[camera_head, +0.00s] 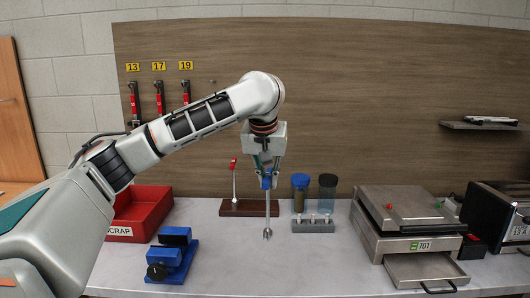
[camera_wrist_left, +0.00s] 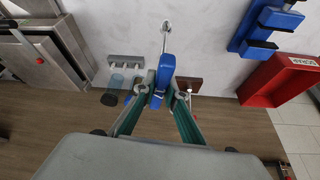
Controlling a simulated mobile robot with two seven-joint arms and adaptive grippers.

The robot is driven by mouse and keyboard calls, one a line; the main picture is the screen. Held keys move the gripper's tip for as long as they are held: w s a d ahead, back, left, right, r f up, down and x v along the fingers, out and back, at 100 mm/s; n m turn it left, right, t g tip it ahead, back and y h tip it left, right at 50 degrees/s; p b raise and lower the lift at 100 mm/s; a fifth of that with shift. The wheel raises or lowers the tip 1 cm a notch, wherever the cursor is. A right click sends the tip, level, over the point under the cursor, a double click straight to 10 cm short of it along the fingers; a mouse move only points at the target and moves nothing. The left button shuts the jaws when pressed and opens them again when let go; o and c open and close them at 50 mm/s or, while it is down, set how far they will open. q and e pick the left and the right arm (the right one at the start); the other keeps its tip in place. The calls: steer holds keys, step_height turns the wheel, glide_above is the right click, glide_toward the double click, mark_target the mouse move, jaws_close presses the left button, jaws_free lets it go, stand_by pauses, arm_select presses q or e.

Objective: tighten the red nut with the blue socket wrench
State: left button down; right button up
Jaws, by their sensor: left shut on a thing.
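My left gripper (camera_head: 266,174) is shut on the blue handle of the socket wrench (camera_head: 267,183). The wrench hangs upright, its silver shaft and socket pointing down over the grey table; I cannot tell if the socket touches the top. In the left wrist view the blue handle (camera_wrist_left: 163,73) sits between the green-sided fingers (camera_wrist_left: 163,92). A small red piece (camera_head: 233,163) shows at the top of a pale upright rod on a dark wooden base (camera_head: 240,208), left of and behind the wrench. I cannot tell whether it is the red nut. My right gripper is not visible.
A grey holder (camera_head: 314,227) with several small pieces and two jars (camera_head: 327,192) stand right of the wrench. A blue vise-like block (camera_head: 173,256) and a red scrap bin (camera_head: 143,212) are left. A metal press (camera_head: 412,221) stands right. The front middle table is clear.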

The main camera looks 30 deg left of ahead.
arm_select(q)
steer(key=s+d+f+m+h, duration=0.1)
steer(key=s+d+f+m, duration=0.1)
steer(key=s+d+f, duration=0.4)
steer(key=s+d+f+m, duration=0.2)
steer(key=s+d+f, duration=0.4)
steer(key=s+f, duration=0.4)
step_height(320, 180, down, 6)
steer(key=shift+s+d+r+h, duration=0.25)
steer(key=shift+s+d+h, duration=0.05)
steer(key=shift+d+h, duration=0.1)
